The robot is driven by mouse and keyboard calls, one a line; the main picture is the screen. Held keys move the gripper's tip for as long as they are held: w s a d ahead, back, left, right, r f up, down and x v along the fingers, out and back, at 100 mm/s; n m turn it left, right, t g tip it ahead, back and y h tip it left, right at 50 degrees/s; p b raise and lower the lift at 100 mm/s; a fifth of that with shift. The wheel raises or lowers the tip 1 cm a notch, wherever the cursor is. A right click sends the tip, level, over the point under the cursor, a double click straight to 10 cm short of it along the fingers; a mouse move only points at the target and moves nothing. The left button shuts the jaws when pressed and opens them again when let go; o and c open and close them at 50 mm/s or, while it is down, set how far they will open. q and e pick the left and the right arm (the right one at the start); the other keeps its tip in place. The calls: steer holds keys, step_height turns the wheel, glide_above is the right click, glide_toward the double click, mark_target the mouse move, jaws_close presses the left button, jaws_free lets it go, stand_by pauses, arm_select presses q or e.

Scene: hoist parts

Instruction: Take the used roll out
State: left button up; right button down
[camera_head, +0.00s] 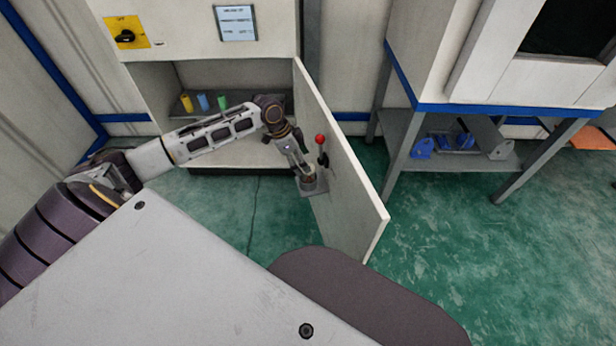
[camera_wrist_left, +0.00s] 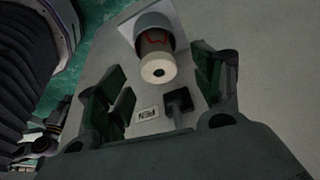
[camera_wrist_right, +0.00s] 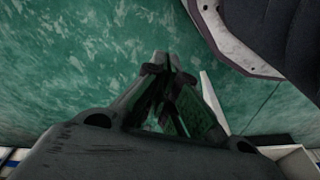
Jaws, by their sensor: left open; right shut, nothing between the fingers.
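A roll with a pale, round end and a dark centre hole (camera_wrist_left: 157,72) sits in a grey cup-shaped holder (camera_wrist_left: 153,22) on the inner face of the open cabinet door (camera_head: 345,165). The holder (camera_head: 313,187) also shows low on the door in the head view. My left gripper (camera_head: 303,168) is open just above the holder. In the left wrist view its fingers (camera_wrist_left: 160,84) stand on either side of the roll's end, apart from each other; I cannot tell whether they touch it. My right gripper (camera_wrist_right: 170,75) is shut and empty above the green floor.
A lever with a red knob (camera_head: 320,139) stands out from the door beside my left gripper. Yellow (camera_head: 186,103), blue (camera_head: 203,102) and green (camera_head: 221,102) cylinders stand inside the cabinet. A blue-edged table (camera_head: 500,109) with blue parts beneath is at right. Green floor is clear between.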

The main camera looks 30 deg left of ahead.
mark_target(308, 176)
arm_select(q)
steer(key=shift+f, duration=0.15)
steer(key=shift+d+f, duration=0.1)
steer(key=shift+d, duration=0.05)
steer(key=shift+w+d+f, duration=0.1)
steer(key=shift+d+f, duration=0.05)
steer(key=shift+f, duration=0.1)
steer(key=shift+b+x, duration=0.55)
steer(key=shift+x, duration=0.3)
steer(key=shift+b+x, duration=0.3)
steer(key=shift+x, duration=0.9)
steer(key=shift+d+r, duration=0.1)
steer(key=shift+d, duration=0.05)
arm_select(e)
steer(key=r, duration=0.2)
steer(key=a+r, duration=0.1)
steer(key=r, duration=0.1)
steer(key=shift+r, duration=0.25)
arm_select(q)
steer(key=shift+c, duration=0.4)
steer(key=c, duration=1.1)
steer(key=shift+o, duration=0.2)
